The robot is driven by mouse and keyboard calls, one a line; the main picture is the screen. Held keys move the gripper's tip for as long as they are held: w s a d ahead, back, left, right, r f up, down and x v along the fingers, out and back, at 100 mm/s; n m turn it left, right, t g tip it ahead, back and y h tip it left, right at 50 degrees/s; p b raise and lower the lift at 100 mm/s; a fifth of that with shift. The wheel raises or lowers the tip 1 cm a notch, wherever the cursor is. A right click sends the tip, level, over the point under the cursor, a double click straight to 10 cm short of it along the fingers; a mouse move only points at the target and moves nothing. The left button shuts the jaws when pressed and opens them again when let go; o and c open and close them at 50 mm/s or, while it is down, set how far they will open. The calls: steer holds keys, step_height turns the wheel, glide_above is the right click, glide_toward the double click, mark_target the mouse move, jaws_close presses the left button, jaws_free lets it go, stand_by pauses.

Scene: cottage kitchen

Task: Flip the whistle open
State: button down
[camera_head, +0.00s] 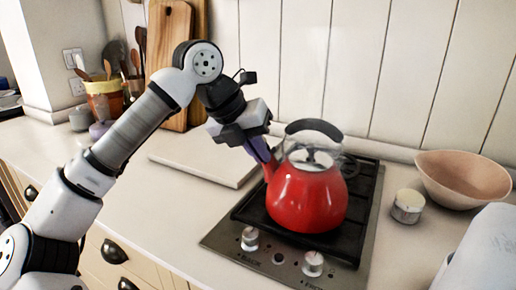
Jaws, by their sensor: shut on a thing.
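A red kettle (306,196) with a dark arched handle (314,129) stands upright on the black stove top (249,212). Its spout (269,169) points to the upper left. My gripper (262,155) comes down from the upper left with its fingers at the spout's tip. The fingers are closed at the spout's end, where the whistle would sit. The whistle itself is hidden behind or between the fingers, so I cannot tell its angle.
A small lidded jar (407,206) and a pinkish bowl (464,178) stand right of the stove. The utensil pot (104,99) stands back left.

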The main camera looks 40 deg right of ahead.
stand_by(0.3)
steer(key=c, duration=1.6)
jaws_free()
steer(key=v, duration=1.4)
steer(key=shift+s, duration=0.2)
steer(key=shift+s, duration=0.1)
